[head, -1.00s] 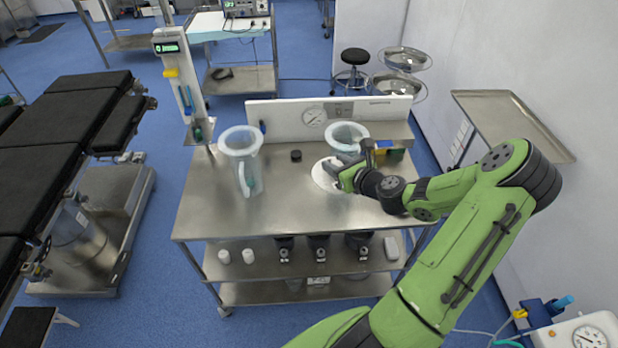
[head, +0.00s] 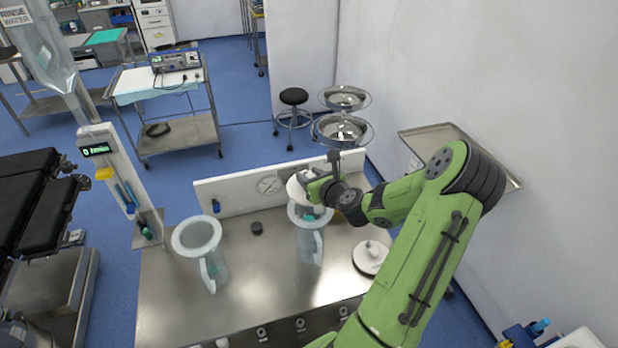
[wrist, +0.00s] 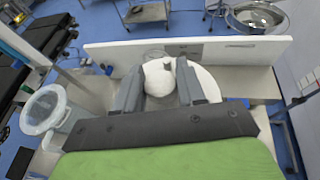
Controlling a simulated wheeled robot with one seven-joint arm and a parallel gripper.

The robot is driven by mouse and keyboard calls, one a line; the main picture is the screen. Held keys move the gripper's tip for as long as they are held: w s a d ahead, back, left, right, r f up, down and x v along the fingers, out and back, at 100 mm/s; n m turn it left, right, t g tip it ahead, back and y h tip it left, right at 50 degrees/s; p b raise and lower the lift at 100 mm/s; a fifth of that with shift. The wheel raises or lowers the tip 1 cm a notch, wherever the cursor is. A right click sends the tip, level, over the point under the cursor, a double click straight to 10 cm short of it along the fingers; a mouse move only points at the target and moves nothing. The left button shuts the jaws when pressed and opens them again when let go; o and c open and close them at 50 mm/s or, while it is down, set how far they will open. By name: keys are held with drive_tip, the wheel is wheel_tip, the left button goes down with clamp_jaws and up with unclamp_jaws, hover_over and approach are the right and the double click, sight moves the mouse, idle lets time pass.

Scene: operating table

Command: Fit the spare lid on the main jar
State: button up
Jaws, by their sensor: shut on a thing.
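My gripper (head: 312,188) is shut on a white lid (head: 297,192). In the wrist view the fingers (wrist: 157,88) grip its round knob, and the lid's disc (wrist: 207,84) shows behind. The held lid is over or just behind the mouth of the right clear jar (head: 310,243); I cannot tell whether they touch. A similar clear jar (head: 205,262) stands to the left with an open top and handle, and shows in the wrist view (wrist: 45,112). A second white lid (head: 370,258) with a knob lies on the table right of the right jar. I cannot tell which jar is the main one.
A small black cap (head: 257,228) lies between the jars. A white back panel (head: 225,195) with a dial runs along the rear. A pole with a display (head: 97,150) stands at the left.

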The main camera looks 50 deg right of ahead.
drive_tip(key=shift+w+d, duration=0.1)
drive_tip(key=shift+w, duration=0.25)
drive_tip(key=shift+s+a+r, duration=0.2)
drive_tip(key=shift+s+r, duration=0.05)
drive_tip(key=shift+s, duration=0.35)
drive_tip(key=shift+w+f, duration=0.2)
drive_tip(key=shift+f, duration=0.05)
wheel_tip(320, 180, down, 6)
drive_tip(key=b, duration=0.4)
drive_tip(key=shift+d+r+b, duration=0.1)
drive_tip(key=shift+b, duration=0.2)
drive_tip(key=shift+r, duration=0.1)
drive_tip(key=shift+r+p, duration=0.1)
drive_tip(key=shift+p, duration=0.25)
drive_tip(key=shift+p, duration=0.45)
idle(0.3)
drive_tip(key=shift+f+b, duration=0.35)
drive_tip(key=shift+f, duration=0.15)
